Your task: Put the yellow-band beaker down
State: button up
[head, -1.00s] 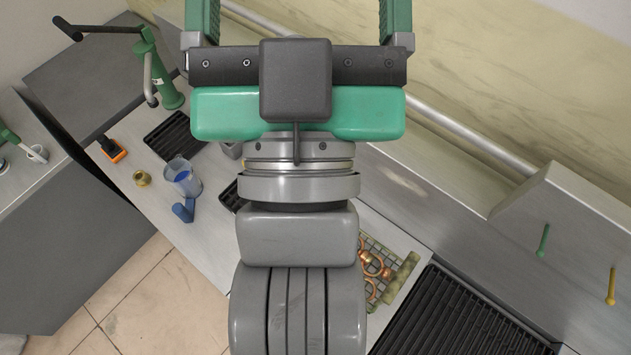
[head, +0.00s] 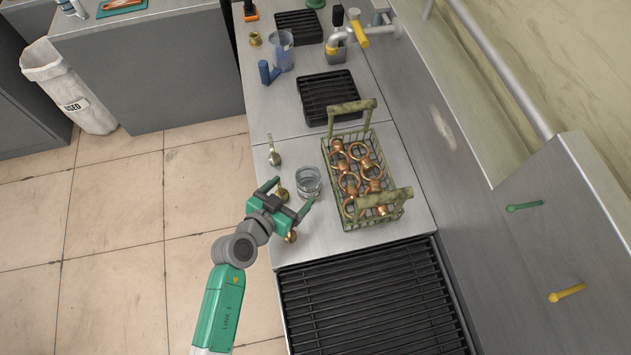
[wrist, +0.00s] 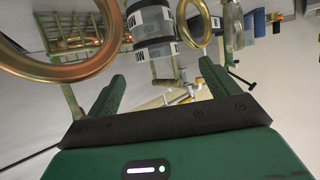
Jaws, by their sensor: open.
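A clear glass beaker (head: 309,184) stands upright on the steel counter, left of the wire basket; I cannot make out a yellow band on it. My gripper (head: 294,191) is open, its two green fingers pointing towards the beaker. In the wrist view, a cylinder with barcode labels (wrist: 152,28), apparently this beaker, shows beyond and between the open fingers (wrist: 162,78). Nothing is gripped. I cannot tell whether a finger touches the glass. A second beaker with blue contents (head: 282,52) stands farther back.
The green wire basket (head: 337,180) of copper rings stands close to the right. Brass pieces (head: 290,236) lie beside my gripper, and a brass-and-metal item (head: 273,155) lies behind it. A black slatted grate (head: 370,300) is in front. Black racks (head: 328,95) and a tap (head: 352,30) are behind.

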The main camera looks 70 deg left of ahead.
aim_at(314, 171)
jog(key=x, duration=0.7)
jog(key=shift+d, duration=0.2)
